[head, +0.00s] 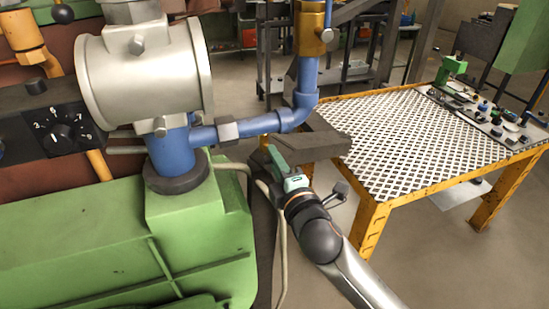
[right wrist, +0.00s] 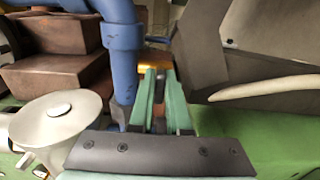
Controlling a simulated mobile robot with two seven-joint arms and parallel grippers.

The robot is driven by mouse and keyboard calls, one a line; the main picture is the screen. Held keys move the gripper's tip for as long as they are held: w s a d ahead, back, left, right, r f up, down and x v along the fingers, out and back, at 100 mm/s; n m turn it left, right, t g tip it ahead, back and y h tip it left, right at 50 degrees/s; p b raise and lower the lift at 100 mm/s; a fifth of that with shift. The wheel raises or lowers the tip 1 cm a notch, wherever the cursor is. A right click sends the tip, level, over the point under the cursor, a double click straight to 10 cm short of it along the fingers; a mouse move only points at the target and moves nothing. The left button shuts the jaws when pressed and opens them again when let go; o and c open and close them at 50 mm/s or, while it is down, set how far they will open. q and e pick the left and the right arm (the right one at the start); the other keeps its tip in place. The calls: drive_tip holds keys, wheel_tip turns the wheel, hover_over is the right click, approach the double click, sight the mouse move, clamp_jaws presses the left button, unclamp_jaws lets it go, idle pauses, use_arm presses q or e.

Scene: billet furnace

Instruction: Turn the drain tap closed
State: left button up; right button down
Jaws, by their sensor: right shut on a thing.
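My right gripper (head: 277,160) reaches in from the lower right in the head view. Its green fingers are beside the green machine housing, below the blue pipe. In the right wrist view the gripper (right wrist: 159,75) is shut on a small reddish-brown piece (right wrist: 158,97), which I take to be the drain tap. The fingers hide most of it, so I cannot tell how far it is turned. In the head view the tap is hidden behind the gripper. My left gripper is not in view.
The blue pipe (head: 262,124) runs close above the gripper, from a large pale metal cylinder (head: 140,75). A grey beam (head: 305,147) lies just behind the gripper. A yellow-framed table (head: 372,212) with a lattice top stands at right. The floor between is partly free.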

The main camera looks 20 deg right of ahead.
idle(0.3)
drive_tip(key=c, duration=0.9)
unclamp_jaws()
